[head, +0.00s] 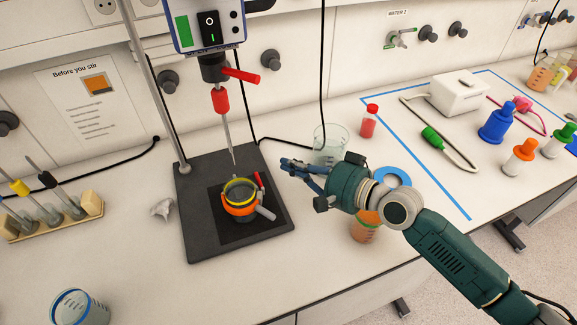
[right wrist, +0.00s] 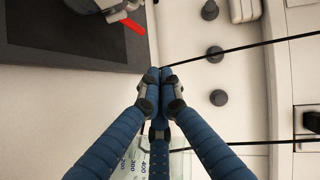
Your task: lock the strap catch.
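A vessel with a yellow rim (head: 240,190) stands on the dark stirrer base, with an orange strap (head: 238,208) around it. A red lever (head: 258,180) sticks up at the strap's right side, and a grey handle (head: 266,213) points out to the lower right. I cannot tell how the catch sits. The red lever also shows at the top of the right wrist view (right wrist: 133,25). My right gripper (head: 288,168) is right of the vessel, apart from the lever. In the right wrist view its blue fingers (right wrist: 160,76) meet at the tips with nothing visible between them. My left gripper is out of view.
A stirrer shaft (head: 228,130) hangs above the vessel. A glass beaker (head: 331,140) stands just behind my right gripper, and an orange-filled container (head: 364,228) stands below my arm. Crumpled paper (head: 162,208) lies left of the dark base (head: 200,235). The front bench strip is mostly clear.

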